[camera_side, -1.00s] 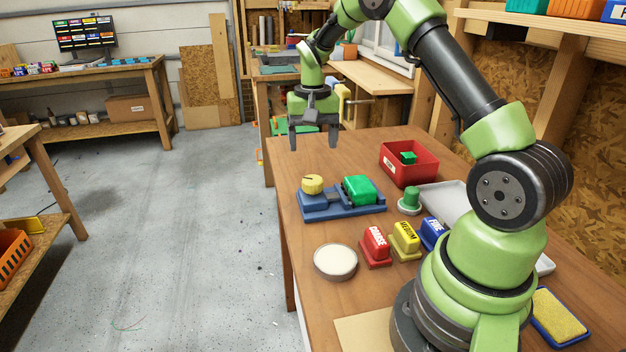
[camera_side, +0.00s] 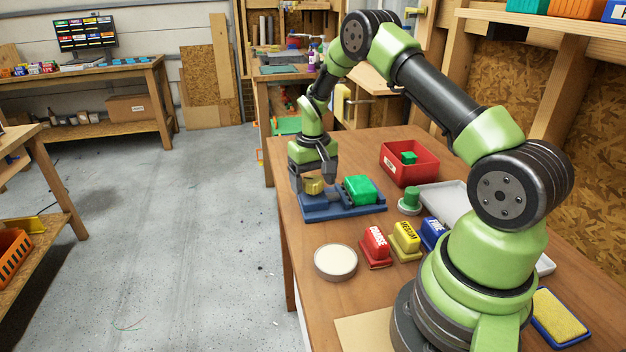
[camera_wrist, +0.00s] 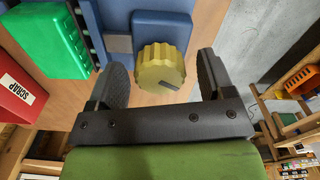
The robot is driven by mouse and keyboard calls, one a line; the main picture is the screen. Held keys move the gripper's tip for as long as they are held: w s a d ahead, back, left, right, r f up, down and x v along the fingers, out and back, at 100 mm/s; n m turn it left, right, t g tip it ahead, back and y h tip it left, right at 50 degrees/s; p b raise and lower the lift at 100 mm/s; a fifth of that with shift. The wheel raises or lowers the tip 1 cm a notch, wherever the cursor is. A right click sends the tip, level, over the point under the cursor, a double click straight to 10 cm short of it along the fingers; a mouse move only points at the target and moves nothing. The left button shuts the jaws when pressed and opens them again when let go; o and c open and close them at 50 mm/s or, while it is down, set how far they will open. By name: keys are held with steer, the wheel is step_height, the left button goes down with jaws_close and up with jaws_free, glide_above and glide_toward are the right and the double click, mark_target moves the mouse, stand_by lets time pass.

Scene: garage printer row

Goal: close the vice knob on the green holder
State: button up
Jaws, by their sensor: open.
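The yellow vice knob (camera_side: 313,186) sits on the left end of the blue holder base (camera_side: 343,209). A green block (camera_side: 360,190) is in the holder to the right of the knob. My gripper (camera_side: 312,185) is lowered over the knob, its fingers on either side. In the wrist view the ridged knob (camera_wrist: 160,66) with a dark pointer mark lies between the two open fingers (camera_wrist: 165,80), with a gap visible on each side. The green block (camera_wrist: 50,38) shows at upper left there.
A red bin (camera_side: 409,165) with a small green cube stands behind the holder. A green-topped stamp-like piece (camera_side: 410,199), red (camera_side: 375,246), yellow (camera_side: 405,240) and blue (camera_side: 433,233) labelled blocks and a round white dish (camera_side: 335,262) lie nearby. The table's left edge is close to the holder.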

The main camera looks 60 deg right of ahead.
steer(key=c, duration=0.9)
steer(key=shift+m, duration=3.1)
steer(key=o, duration=0.9)
